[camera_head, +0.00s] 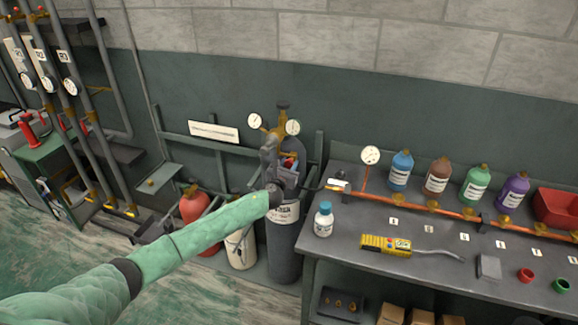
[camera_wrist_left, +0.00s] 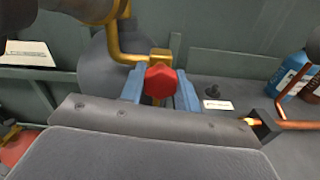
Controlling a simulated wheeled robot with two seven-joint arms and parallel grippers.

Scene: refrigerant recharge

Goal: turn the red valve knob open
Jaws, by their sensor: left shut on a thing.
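The red valve knob (camera_wrist_left: 160,82) sits at the end of a brass fitting (camera_wrist_left: 130,55), between the two blue fingers of my left gripper (camera_wrist_left: 160,90). The fingers are shut on its sides. In the head view my left gripper (camera_head: 288,166) reaches the top of the dark grey gas cylinder (camera_head: 285,255), in front of its brass regulator with two gauges. Only a little red of the knob shows there, and the wrist hides much of the valve. The knob's turn angle cannot be told. My right gripper is not in view.
A grey bench (camera_head: 400,273) stands right of the cylinder, with a copper pipe, coloured bottles and a yellow device (camera_head: 385,244). A small white bottle (camera_head: 324,219) is near its left edge. A red tank (camera_head: 195,206) and a white container (camera_head: 240,248) stand left of the cylinder.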

